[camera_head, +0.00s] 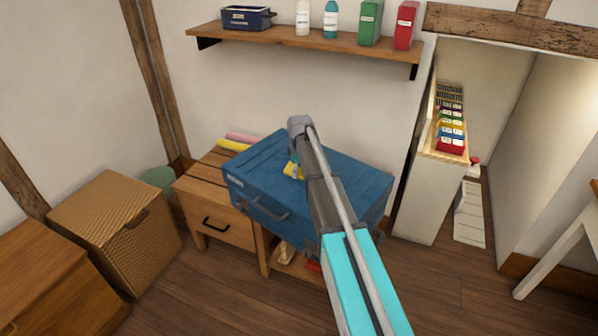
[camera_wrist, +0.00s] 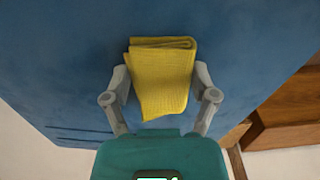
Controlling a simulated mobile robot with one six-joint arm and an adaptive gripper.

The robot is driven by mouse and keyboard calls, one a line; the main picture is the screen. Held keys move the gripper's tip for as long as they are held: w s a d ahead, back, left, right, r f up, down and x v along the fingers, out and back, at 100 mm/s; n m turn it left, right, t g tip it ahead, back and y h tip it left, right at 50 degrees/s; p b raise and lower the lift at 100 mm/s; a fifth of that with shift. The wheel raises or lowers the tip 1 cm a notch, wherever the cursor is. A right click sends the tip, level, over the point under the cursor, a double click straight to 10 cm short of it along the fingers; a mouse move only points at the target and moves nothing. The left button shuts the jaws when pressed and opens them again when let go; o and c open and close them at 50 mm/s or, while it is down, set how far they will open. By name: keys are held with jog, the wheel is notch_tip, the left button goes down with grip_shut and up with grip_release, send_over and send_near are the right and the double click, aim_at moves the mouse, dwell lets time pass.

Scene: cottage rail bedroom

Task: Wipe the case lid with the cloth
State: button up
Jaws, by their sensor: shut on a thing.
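A blue case (camera_head: 262,160) lies flat and closed on a wooden stand, with its handle at the front. Its blue lid (camera_wrist: 70,60) fills most of the wrist view. A folded yellow cloth (camera_wrist: 162,75) is held between the fingers of my gripper (camera_wrist: 162,88), which is shut on it. In the head view a small part of the cloth (camera_head: 291,170) shows beside my arm, over the lid. My arm hides the middle of the lid and most of the gripper. I cannot tell whether the cloth touches the lid.
The wooden stand (camera_head: 215,205) has a drawer and a low shelf. Pink and yellow rolls (camera_head: 234,145) lie behind the case's left end. A wall shelf (camera_head: 300,39) with bottles and boxes hangs above. A woven box (camera_head: 115,225) stands left, a white cabinet (camera_head: 418,205) right.

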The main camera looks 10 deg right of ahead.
jog(key=shift+w, duration=0.1)
jog(key=shift+w+d, duration=0.5)
jog(key=shift+d, duration=0.25)
jog(key=shift+w+d, duration=0.5)
jog(key=shift+d, duration=0.2)
jog(key=shift+w, duration=0.1)
jog(key=shift+w+d, duration=1.1)
jog(key=shift+d, duration=0.3)
jog(key=shift+w+d, duration=1.15)
jog(key=shift+d, duration=0.2)
jog(key=shift+s+a, duration=0.1)
jog(key=shift+s+a+f, duration=0.1)
jog(key=shift+s+a, duration=1.05)
jog(key=shift+a, duration=0.2)
